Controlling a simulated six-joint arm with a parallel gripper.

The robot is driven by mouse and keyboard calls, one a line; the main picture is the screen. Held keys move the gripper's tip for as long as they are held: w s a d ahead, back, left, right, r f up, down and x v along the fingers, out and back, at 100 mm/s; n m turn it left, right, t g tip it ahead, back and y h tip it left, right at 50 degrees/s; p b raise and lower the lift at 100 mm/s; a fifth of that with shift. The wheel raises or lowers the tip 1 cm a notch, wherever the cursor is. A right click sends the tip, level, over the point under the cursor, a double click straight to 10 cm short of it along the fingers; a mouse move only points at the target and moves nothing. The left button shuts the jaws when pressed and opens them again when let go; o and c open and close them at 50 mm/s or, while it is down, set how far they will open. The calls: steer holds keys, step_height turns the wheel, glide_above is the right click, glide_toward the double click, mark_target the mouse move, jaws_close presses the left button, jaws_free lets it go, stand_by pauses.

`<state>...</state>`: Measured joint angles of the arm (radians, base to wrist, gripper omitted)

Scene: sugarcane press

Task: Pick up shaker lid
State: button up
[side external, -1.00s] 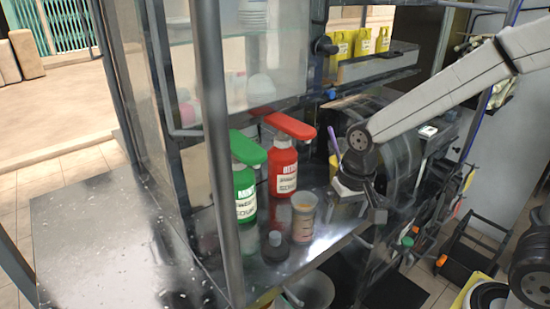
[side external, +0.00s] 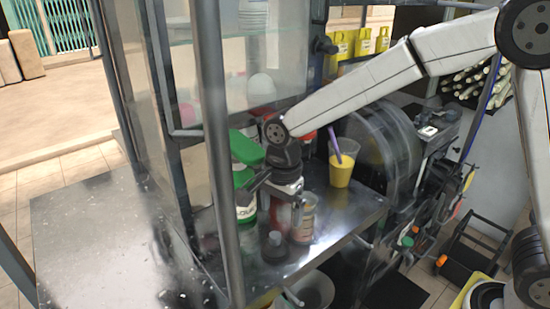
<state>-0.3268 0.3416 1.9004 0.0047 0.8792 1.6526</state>
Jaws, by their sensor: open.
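The shaker lid (side external: 274,247), a small dark cap with a narrower top, stands on the metal counter (side external: 335,225). The clear shaker cup (side external: 304,220), with reddish markings, stands just right of it. My gripper (side external: 268,200) is open and empty, above and slightly behind the lid and cup in the picture. It is apart from the lid. Its fingers are small and partly blend with the bottles behind.
A green bottle (side external: 243,178) stands left of my gripper; a red bottle is mostly hidden behind my arm. A cup of yellow juice with a purple straw (side external: 341,168) stands right. A metal post (side external: 222,150) rises close on the left.

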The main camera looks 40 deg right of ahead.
mark_target(275, 235)
steer(key=shift+w+a+f+m, duration=0.25)
steer(key=shift+a+m, duration=0.15)
steer(key=shift+m, duration=0.1)
steer(key=shift+f, duration=1.25)
steer(key=shift+f, duration=0.15)
steer(key=shift+w+f, duration=0.15)
steer(key=shift+f, duration=2.3)
steer(key=c, duration=1.3)
